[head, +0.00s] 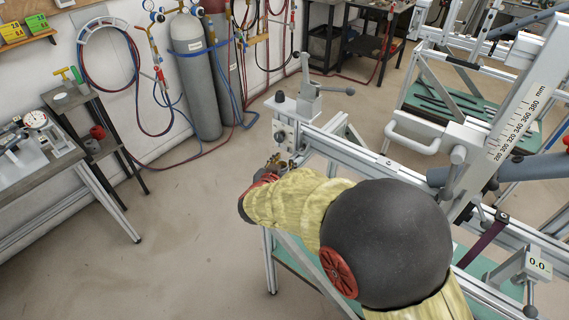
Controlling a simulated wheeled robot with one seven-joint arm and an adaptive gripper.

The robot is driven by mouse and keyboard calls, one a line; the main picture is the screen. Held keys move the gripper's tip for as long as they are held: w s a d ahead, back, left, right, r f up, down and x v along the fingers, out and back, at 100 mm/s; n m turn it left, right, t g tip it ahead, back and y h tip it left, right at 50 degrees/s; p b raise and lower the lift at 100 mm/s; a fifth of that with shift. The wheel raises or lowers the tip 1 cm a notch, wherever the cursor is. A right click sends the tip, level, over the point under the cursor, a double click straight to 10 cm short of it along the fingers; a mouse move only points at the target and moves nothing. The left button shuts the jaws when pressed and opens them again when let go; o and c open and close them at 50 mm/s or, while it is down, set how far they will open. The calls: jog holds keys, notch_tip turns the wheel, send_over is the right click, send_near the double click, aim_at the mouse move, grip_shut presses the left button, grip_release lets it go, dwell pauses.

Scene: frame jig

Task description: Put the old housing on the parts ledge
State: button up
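My arm reaches from the lower right, in a yellow sleeve with a large dark joint cover, to the near left end of the frame jig (365,155). My gripper (277,161) is at the arm's far end, low beside the jig's end plate. It is small and partly hidden by the arm, so I cannot tell whether its fingers are open or shut. Small brass-coloured parts show right at it; I cannot tell whether they belong to the gripper or to a housing. I cannot pick out the old housing or the parts ledge for certain.
A toggle clamp (312,98) stands on the jig's end. Gas cylinders (197,85) stand by the wall. A bench (40,160) is at left. The floor between is clear.

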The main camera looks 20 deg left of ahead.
jog(key=shift+r, duration=0.15)
jog(key=shift+s+r, duration=0.2)
jog(key=shift+s, duration=0.1)
jog(key=p+v, duration=0.4)
jog(key=v, duration=0.7)
jog(key=shift+s, duration=0.15)
jog(key=shift+r, duration=0.1)
